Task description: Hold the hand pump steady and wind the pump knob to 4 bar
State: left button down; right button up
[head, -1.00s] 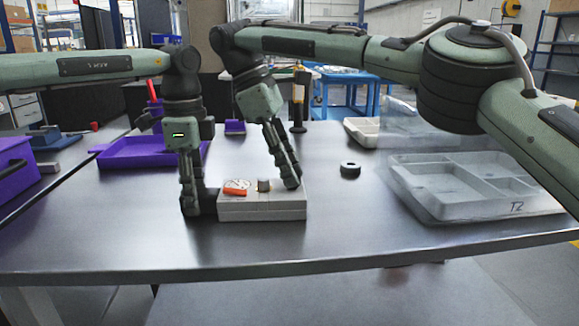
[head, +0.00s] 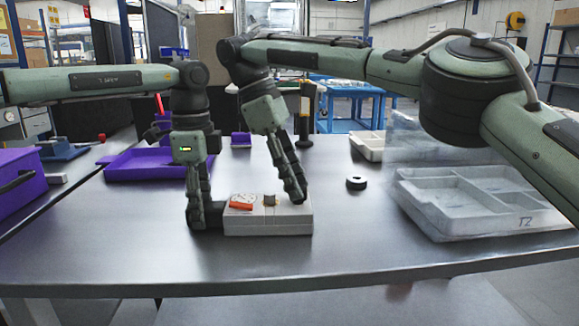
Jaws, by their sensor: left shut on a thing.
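The hand pump (head: 268,224) is a pale grey block on the metal table, with a round dial (head: 243,198) and an orange part (head: 241,206) on its top left. The dial's reading is too small to tell. The small brownish-grey pump knob (head: 270,200) stands on top, right of the dial. My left gripper (head: 212,217) is shut on the pump's left end. My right gripper (head: 298,197) points down over the pump's right part, with its fingertips just right of the knob and apparently apart from it. Its fingers overlap, so their gap is hidden.
A black ring (head: 356,183) lies right of the pump. A grey compartment tray (head: 440,231) stands at the right and a purple tray (head: 125,172) at the back left. A dark upright cylinder (head: 304,125) stands behind. The table in front of the pump is clear.

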jog(key=v, duration=0.7)
dwell(0.3)
dwell(0.4)
